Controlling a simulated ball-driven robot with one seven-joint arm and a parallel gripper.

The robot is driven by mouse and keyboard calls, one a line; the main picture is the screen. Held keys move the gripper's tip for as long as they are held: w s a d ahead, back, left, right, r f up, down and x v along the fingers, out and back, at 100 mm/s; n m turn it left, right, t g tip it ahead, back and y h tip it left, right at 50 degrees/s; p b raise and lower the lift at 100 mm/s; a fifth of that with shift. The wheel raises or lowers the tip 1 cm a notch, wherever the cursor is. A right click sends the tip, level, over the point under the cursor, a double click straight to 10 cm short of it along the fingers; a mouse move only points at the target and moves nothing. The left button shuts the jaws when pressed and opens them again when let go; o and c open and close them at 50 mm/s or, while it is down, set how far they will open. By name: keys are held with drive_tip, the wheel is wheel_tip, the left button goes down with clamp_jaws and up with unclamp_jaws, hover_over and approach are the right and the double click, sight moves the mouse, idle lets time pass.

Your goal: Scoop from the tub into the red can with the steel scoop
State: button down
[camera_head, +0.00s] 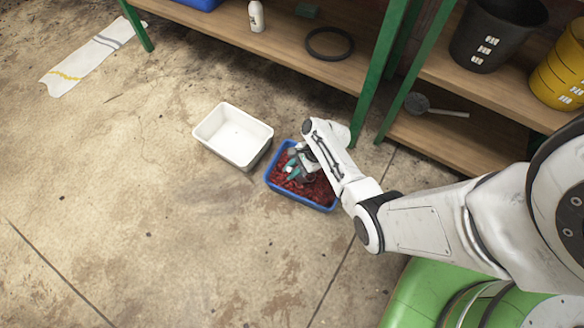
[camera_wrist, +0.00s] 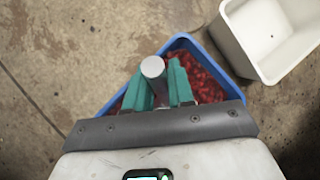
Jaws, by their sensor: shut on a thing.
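The blue tub (camera_head: 333,208) stands on the floor, filled with dark red cherry-like pieces; its blue rim also shows in the wrist view (camera_wrist: 221,75). My gripper (camera_head: 294,166) is over the tub, low and close to the red pieces. In the wrist view its teal fingers (camera_wrist: 160,92) are shut on a grey metal handle, which I take for the steel scoop (camera_wrist: 153,67). The round handle end faces the camera; the scoop's bowl is hidden below the fingers, so I cannot tell whether it is in the pieces. No red can shows in either view.
An empty white tub (camera_head: 236,132) stands close left of the blue tub, also in the wrist view (camera_wrist: 243,48). Wooden shelves behind hold a black bucket (camera_head: 480,45), a yellow drum (camera_head: 565,75), a dark ladle (camera_head: 418,103) and a black ring (camera_head: 329,43).

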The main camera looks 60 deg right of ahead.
drive_tip(key=shift+r+p, duration=2.35)
drive_tip(key=shift+r, duration=0.25)
drive_tip(key=shift+w+a+f+p, duration=0.1)
drive_tip(key=shift+w+a+p, duration=0.1)
drive_tip(key=shift+w+p, duration=0.15)
drive_tip(key=w+a+f+g+h+b, duration=0.1)
drive_tip(key=g, duration=0.1)
drive_tip(key=w+f+g+h+b, duration=0.1)
drive_tip(key=g+h, duration=0.1)
drive_tip(key=w+a+f+g+h+b, duration=0.1)
drive_tip(key=w+g+h+b, duration=0.1)
drive_tip(key=g, duration=0.1)
drive_tip(key=shift+a+m, duration=0.3)
wheel_tip(320, 180, up, 5)
drive_tip(key=p, duration=0.4)
drive_tip(key=shift+p, duration=0.3)
